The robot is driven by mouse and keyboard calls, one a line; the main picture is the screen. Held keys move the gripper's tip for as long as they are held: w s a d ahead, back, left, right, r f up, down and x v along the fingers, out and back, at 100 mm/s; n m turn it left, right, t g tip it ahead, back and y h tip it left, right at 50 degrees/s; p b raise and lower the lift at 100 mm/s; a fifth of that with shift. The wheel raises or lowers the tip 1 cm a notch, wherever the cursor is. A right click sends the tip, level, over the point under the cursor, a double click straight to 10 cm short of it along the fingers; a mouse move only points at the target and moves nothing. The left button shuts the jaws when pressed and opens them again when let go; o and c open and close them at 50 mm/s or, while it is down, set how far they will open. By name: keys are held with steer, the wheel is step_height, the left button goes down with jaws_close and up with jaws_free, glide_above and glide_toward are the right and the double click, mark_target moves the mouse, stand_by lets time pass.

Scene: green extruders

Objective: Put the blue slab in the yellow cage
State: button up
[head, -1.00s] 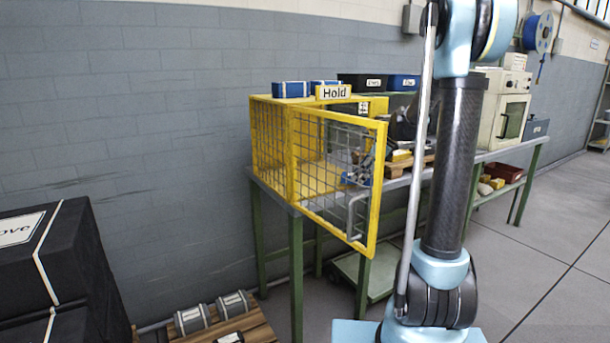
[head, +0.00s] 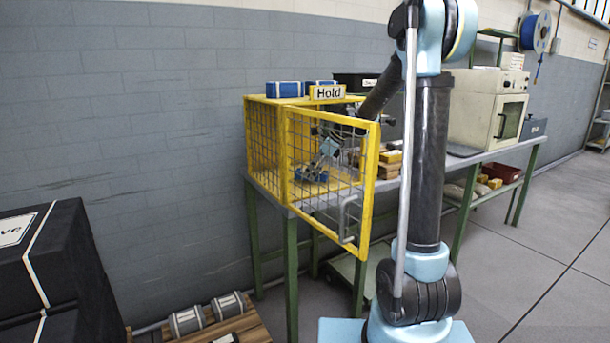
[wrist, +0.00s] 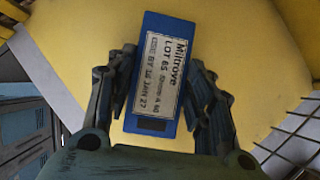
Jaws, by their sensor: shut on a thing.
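The blue slab (wrist: 158,75) carries a white printed label and lies between the two dark fingers of my gripper (wrist: 160,65) in the wrist view. My gripper is shut on it. In the head view my gripper (head: 317,168) and the slab (head: 311,177) show through the mesh, inside the yellow cage (head: 248,140), low over its floor. A yellow surface lies behind the slab in the wrist view. I cannot tell whether the slab touches it. The cage door (head: 370,185) with its grey handle stands open toward the camera.
Blue boxes (head: 284,89) and a "Hold" sign (head: 327,92) sit on the cage top. Yellow and brown blocks (head: 390,165) lie right of the cage, under my arm. A cream oven (head: 490,110) stands farther right on the table. Black cases (head: 60,260) stand at left.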

steer(key=a, duration=0.4)
steer(key=shift+w, duration=0.4)
steer(key=shift+f, duration=0.5)
steer(key=shift+w+d+f, duration=0.1)
steer(key=shift+d+f, duration=0.1)
steer(key=shift+f, duration=0.05)
steer(key=shift+a, duration=0.15)
steer(key=o, duration=1.4)
steer(key=shift+f, duration=0.1)
